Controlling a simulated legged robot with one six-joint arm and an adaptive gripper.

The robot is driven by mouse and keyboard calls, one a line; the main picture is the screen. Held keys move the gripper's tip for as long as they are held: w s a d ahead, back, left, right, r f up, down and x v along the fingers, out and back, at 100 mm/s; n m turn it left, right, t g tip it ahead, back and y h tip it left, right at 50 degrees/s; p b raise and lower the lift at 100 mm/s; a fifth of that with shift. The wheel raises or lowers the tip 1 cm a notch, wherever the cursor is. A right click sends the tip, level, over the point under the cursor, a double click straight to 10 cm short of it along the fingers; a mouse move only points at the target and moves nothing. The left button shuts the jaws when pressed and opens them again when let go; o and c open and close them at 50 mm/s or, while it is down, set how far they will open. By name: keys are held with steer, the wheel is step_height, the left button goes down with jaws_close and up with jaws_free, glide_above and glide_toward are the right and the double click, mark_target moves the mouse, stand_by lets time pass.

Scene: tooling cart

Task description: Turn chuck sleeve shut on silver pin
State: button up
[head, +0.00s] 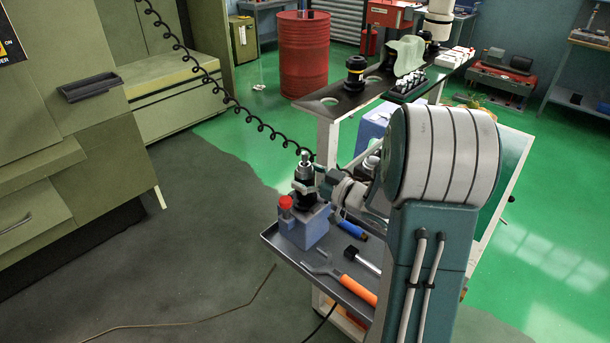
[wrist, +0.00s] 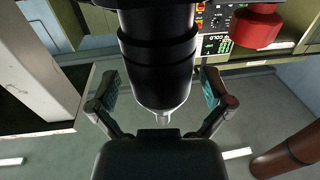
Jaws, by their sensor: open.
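The chuck (head: 304,188) is a dark, banded upright cylinder standing on a blue-grey block (head: 305,232) on the cart. The silver pin (head: 305,158) sticks up from its top. In the wrist view the chuck sleeve (wrist: 158,60) is a large black cylinder with raised bands, and a pale tip (wrist: 160,118) shows at its lower end. My gripper (head: 318,183) is at the chuck's upper right side. In the wrist view its two fingers (wrist: 160,90) stand open, one on each side of the sleeve, apparently with a gap at both. Whether the palm touches the sleeve is unclear.
A red knob (head: 285,202) sits on the block beside the chuck; a red part (wrist: 257,28) shows in the wrist view. The grey cart tray (head: 290,252) holds an orange-handled wrench (head: 342,275) and a blue-handled tool (head: 352,230). A coiled black cable (head: 225,98) hangs behind the chuck.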

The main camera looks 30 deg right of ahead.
steer(key=c, duration=1.1)
steer(key=shift+a+m+t+h, duration=0.1)
steer(key=shift+m+t+h, duration=0.2)
steer(key=shift+m+h, duration=0.15)
steer(key=m+t+h, duration=0.1)
steer(key=m+h, duration=0.2)
steer(key=h, duration=0.2)
steer(key=shift+a, duration=0.1)
steer(key=shift+m+h, duration=1.95)
steer(key=shift+h, duration=1.3)
steer(key=o, duration=1.1)
